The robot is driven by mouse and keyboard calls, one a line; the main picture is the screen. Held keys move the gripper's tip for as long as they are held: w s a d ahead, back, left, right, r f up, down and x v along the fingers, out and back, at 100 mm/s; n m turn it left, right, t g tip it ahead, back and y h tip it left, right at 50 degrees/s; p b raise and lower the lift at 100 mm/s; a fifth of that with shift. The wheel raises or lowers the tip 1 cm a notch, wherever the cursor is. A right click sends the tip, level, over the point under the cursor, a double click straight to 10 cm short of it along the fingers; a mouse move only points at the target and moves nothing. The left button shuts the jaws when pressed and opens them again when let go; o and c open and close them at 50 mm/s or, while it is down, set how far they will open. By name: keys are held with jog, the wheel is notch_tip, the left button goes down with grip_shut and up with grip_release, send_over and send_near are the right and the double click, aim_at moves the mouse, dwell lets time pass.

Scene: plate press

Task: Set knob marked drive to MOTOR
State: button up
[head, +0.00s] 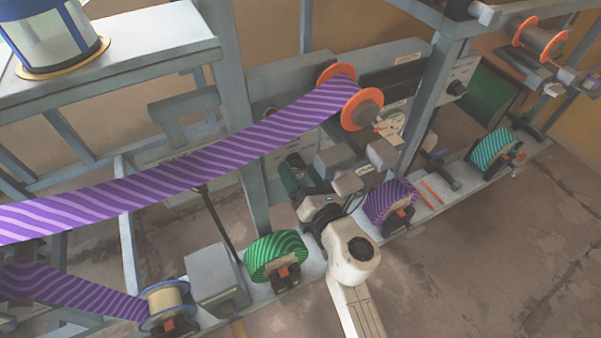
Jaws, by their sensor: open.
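My gripper (312,195) is at the end of my white arm in the lower middle of the head view. It is open, in front of the press's grey panels, and its fingertips are hard to make out. A black knob (457,88) sits on a grey panel at the right, beyond the upright post and apart from my gripper. Its label is too small to read, so I cannot tell whether it is the drive knob or what it is set to. Part of the panel behind my gripper is hidden by my arm.
A purple striped web (190,167) runs to an orange-flanged roller (362,108). Below stand a green roll (275,256), a purple roll (390,202) and a teal roll (493,150) on a low grey ledge. A grey post (432,95) stands before the right panel. The right floor is clear.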

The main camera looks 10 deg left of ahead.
jog(key=shift+w+a, duration=0.2)
jog(key=shift+w, duration=0.1)
jog(key=shift+c, duration=0.2)
jog(key=c, duration=1)
